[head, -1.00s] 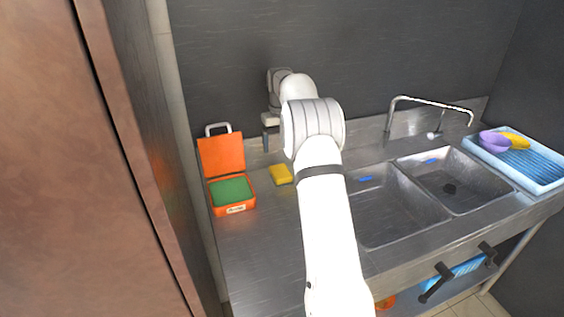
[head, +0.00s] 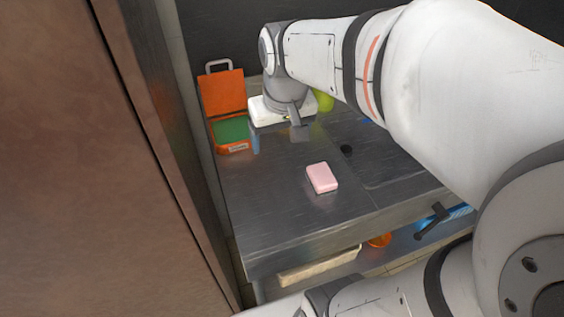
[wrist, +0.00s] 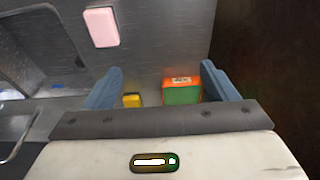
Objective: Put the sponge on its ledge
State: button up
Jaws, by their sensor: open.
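A pink rounded block (head: 322,178) lies flat on the steel counter, in front of my gripper (head: 276,134) in the head view. It also shows at the top of the wrist view (wrist: 101,27), beyond the fingers. A small yellow block (wrist: 132,100) shows in the wrist view beside the left finger; in the head view my gripper hides it. I cannot tell for sure which block is the sponge. My gripper is over the back left of the counter, its fingers (wrist: 163,85) apart with nothing held. I cannot make out a sponge ledge.
An open orange case (head: 222,95) with a green inside stands at the counter's back left. A yellow-green object (head: 323,100) is partly behind my arm. Below the counter are a cream board (head: 318,266) and an orange bowl (head: 379,240). A brown panel (head: 90,200) borders the left.

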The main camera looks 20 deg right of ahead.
jog(key=s+f, duration=0.3)
jog(key=s, duration=0.5)
jog(key=shift+a+f+t, duration=0.3)
jog(key=shift+a+f, duration=0.1)
jog(key=shift+a, duration=0.05)
jog(key=shift+w, duration=0.1)
